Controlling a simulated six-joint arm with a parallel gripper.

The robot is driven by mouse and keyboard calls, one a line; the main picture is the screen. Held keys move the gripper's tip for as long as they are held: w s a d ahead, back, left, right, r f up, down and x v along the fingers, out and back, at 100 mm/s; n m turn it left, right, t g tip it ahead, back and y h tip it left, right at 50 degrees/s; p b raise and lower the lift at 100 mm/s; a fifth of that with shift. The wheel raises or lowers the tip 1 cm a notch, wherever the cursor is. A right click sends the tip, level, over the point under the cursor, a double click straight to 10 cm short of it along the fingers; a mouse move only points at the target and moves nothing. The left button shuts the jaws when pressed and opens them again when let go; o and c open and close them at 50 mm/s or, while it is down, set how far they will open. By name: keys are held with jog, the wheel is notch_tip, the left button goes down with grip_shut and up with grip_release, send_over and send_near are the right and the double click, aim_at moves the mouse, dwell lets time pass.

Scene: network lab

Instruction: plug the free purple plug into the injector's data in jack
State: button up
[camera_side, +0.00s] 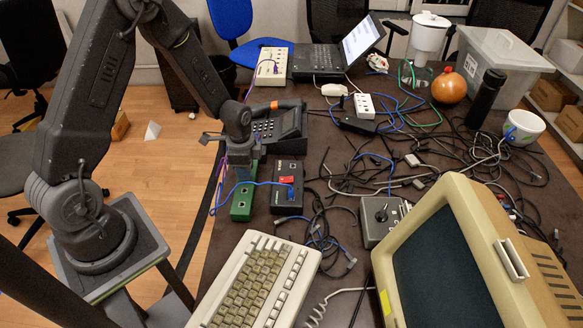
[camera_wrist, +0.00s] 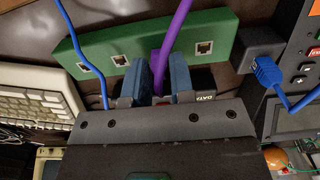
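My gripper (camera_wrist: 160,90) points down at the green jack strip, with its two blue-grey fingers closed around the purple plug (camera_wrist: 158,66). The purple cable (camera_wrist: 178,22) runs up from the plug in the wrist view. A dark unit (camera_wrist: 204,98) with an upside-down DATA label lies just beside the right finger; it appears to be the injector. Its data in jack is hidden behind my gripper, so I cannot tell whether the plug touches it. In the side view my gripper (camera_side: 241,152) is above the far end of the green strip (camera_side: 243,205).
The green strip shows open jacks in the wrist view (camera_wrist: 204,47). A blue cable (camera_wrist: 83,42) crosses it on the left. A blue plug (camera_wrist: 264,72) sits at a black block on the right. A black box (camera_side: 287,200) and keyboard (camera_side: 255,285) are close by; loose cables cover the table's right.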

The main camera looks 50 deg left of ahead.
grip_shut()
jog(key=shift+r, duration=0.15)
jog(key=shift+r, duration=2)
jog(key=shift+c, duration=0.9)
grip_release()
grip_shut()
